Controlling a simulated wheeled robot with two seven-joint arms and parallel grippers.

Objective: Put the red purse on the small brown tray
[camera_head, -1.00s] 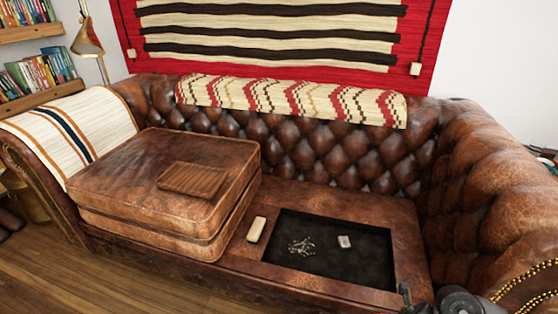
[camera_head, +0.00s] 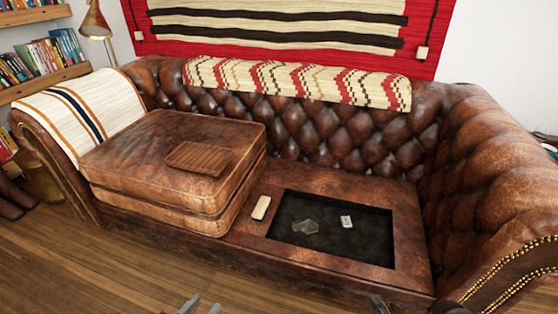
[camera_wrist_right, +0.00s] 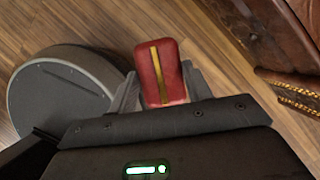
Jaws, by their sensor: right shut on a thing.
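The small brown tray (camera_head: 200,158) is slatted and lies flat and empty on top of the stacked brown leather cushions (camera_head: 125,160) in the head view. The red purse (camera_wrist_right: 158,62), red with a gold stripe, shows in the right wrist view between the fingers of my right gripper (camera_wrist_right: 161,85), which is shut on it. The floor shows behind the purse. In the head view only a small dark part of my right gripper shows at the bottom edge, and the purse is hidden. My left gripper (camera_head: 201,305) shows at the bottom edge, its fingertips apart and empty.
A brown leather sofa (camera_head: 330,145) with a high tufted back fills the view. In its seat is a dark recess (camera_head: 370,245) holding a greyish object (camera_head: 305,227) and a small white box (camera_head: 346,222). A cream block (camera_head: 261,208) lies between recess and cushions.

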